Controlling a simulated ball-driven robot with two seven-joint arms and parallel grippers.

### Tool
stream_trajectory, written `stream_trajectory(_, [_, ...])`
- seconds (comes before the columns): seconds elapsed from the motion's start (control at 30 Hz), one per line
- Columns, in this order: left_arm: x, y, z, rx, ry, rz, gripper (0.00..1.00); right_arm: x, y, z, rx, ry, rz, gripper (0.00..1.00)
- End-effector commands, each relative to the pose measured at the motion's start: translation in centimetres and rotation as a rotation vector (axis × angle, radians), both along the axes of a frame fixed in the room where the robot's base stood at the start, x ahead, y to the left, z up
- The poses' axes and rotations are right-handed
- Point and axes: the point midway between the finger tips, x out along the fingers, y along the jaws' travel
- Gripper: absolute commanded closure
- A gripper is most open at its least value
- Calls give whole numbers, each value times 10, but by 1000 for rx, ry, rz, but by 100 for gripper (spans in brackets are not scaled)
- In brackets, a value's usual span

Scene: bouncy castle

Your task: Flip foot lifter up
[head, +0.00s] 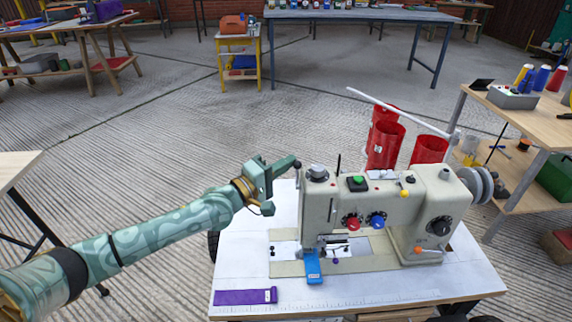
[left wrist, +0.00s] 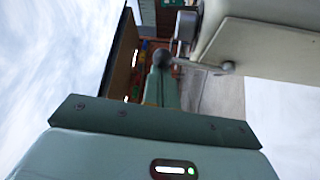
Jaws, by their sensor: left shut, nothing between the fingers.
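The beige sewing machine (head: 380,215) stands on a white-topped table. My left gripper (head: 294,163) is shut and empty at the upper left end of the machine's head. In the left wrist view the green finger (left wrist: 160,88) points up the picture, its tip at a dark round knob (left wrist: 163,57). A thin metal lever (left wrist: 210,68) runs from the machine to this knob and looks like the foot lifter. The tip and the knob overlap there; I cannot tell whether they touch. The presser foot is too small to make out. My right gripper is not in view.
A blue piece (head: 313,267) hangs over the plate below the needle area. A purple strip (head: 245,297) lies at the table's front left. Red cylinders (head: 385,145) stand behind the machine. A wooden side table (head: 530,115) is at the right.

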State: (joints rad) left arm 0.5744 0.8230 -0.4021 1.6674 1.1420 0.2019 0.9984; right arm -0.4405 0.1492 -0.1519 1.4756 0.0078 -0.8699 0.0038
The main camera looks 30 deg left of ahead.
Motion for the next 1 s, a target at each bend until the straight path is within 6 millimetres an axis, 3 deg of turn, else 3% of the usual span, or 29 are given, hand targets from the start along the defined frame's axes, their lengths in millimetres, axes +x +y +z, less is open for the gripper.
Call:
stream_trajectory(0.23, [-8,-6,-1,40,-56,0,100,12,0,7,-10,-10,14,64])
stream_trajectory(1.0, [-12,-9,-2,38,-52,1,100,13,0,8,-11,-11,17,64])
